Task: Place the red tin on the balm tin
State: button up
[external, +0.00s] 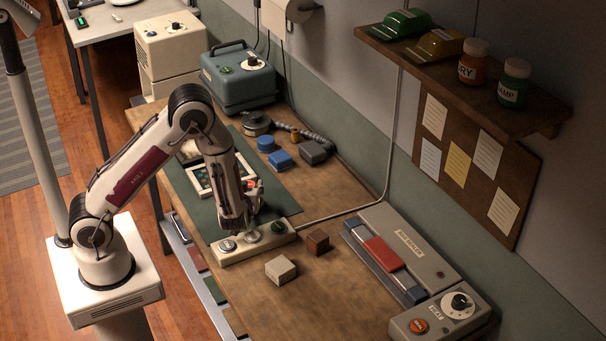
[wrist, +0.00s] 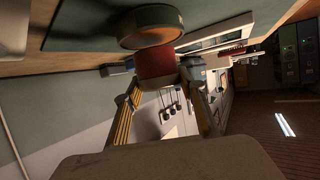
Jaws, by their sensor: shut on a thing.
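The red tin (wrist: 155,64) is held between the fingertips of my gripper (wrist: 158,80) in the wrist view, where the scene looks upside down. A wide round tin (wrist: 150,17) with a brownish side, which seems to be the balm tin, sits on the green mat just past the red tin. The two look very close, but I cannot tell whether they touch. In the external view my gripper (external: 254,190) is low over the mat, beyond my wrist, with a small patch of the red tin (external: 250,183) showing. The balm tin is hidden there by my arm.
A pale panel with knobs (external: 277,240) lies close below my wrist. A beige block (external: 280,269) and a brown block (external: 318,241) stand near it. A grey sealer (external: 400,255) fills the right side.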

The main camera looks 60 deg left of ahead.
jog(key=shift+f, duration=0.6)
jog(key=shift+f, duration=0.1)
jog(key=o, duration=1.2)
jog(key=shift+c, duration=0.2)
jog(key=v, duration=1.2)
jog(key=shift+w, duration=0.1)
